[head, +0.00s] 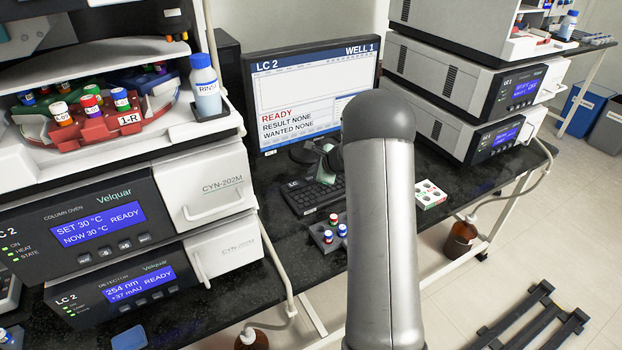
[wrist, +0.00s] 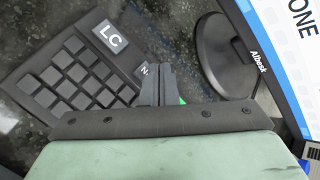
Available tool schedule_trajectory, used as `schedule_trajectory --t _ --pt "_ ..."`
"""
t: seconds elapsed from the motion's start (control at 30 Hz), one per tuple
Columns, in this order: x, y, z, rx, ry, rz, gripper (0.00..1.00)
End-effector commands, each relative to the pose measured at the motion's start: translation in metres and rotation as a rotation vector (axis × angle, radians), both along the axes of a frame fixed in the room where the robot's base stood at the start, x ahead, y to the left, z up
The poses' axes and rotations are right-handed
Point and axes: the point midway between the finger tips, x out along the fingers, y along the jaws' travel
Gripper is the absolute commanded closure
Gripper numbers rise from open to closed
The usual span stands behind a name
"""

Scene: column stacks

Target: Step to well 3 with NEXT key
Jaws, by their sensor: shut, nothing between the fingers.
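The monitor (head: 310,100) in the head view reads LC 2, WELL 1, READY, RESULT NONE, WANTED NONE. A dark keypad (head: 312,197) lies in front of it; in the wrist view its block of dark keys (wrist: 70,75) and an LC label (wrist: 110,37) show. A small label starting with "N" (wrist: 144,70) is partly hidden behind my fingers. A bit of green (wrist: 182,100) shows beside the fingers; most of it is hidden. My gripper (wrist: 158,70) is shut and empty, over the keypad's label side; it also shows in the head view (head: 324,177). I cannot tell whether it touches anything.
The monitor's round foot (wrist: 225,55) stands close right of my fingers in the wrist view. A small dark rack (head: 328,235) with capped vials and a white tray (head: 429,195) sit on the bench. Instrument stacks flank the keypad on both sides.

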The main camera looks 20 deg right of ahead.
Motion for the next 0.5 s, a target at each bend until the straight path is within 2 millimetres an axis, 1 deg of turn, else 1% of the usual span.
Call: schedule_trajectory --t 0.5 --pt "0.0000 -0.0001 -0.0054 0.000 0.000 0.000 1.00"
